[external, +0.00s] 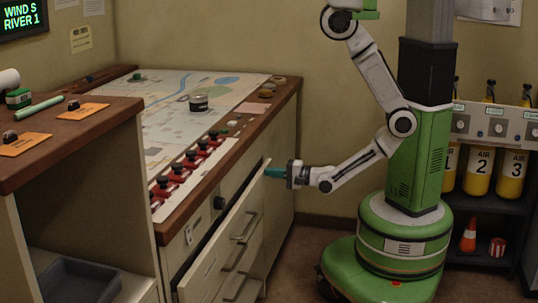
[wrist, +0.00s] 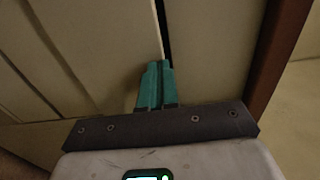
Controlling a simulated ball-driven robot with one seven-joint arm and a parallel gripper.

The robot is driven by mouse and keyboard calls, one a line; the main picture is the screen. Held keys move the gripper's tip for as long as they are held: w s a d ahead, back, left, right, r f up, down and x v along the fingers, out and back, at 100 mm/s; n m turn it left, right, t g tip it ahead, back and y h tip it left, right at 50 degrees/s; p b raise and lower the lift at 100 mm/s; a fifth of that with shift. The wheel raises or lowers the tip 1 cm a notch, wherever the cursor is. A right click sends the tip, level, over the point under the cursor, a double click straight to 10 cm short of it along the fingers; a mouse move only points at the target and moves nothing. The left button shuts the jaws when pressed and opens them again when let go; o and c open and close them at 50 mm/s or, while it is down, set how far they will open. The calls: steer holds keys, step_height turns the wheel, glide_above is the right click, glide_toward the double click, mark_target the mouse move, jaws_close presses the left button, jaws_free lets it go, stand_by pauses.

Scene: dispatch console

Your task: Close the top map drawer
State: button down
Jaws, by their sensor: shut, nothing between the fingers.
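The top map drawer (external: 214,262) stands pulled out from the map console in the external view. A dark gap shows between its pale front and the cabinet, and a handle (external: 245,226) sits on the front. My gripper (external: 268,172) is shut and empty, with its teal fingers by the upper right end of the drawer front. In the wrist view the shut fingers (wrist: 154,84) lie close to a pale panel (wrist: 105,40), beside a narrow dark gap (wrist: 162,35). I cannot tell whether they touch the panel.
The map console (external: 285,100) has a wooden rim, a map top and a row of red-based switches (external: 187,165). More handles (external: 235,258) show below the top one. A wooden-topped desk (external: 75,135) stands at the left. Yellow air cylinders (external: 480,170) stand at the right.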

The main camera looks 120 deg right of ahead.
mark_target(261, 169)
steer(key=x, duration=0.4)
steer(key=shift+w+d+r, duration=0.1)
steer(key=shift+w, duration=0.05)
steer(key=b+v, duration=0.1)
steer(key=v, duration=1.3)
steer(key=shift+s+a, duration=0.25)
steer(key=shift+s, duration=0.05)
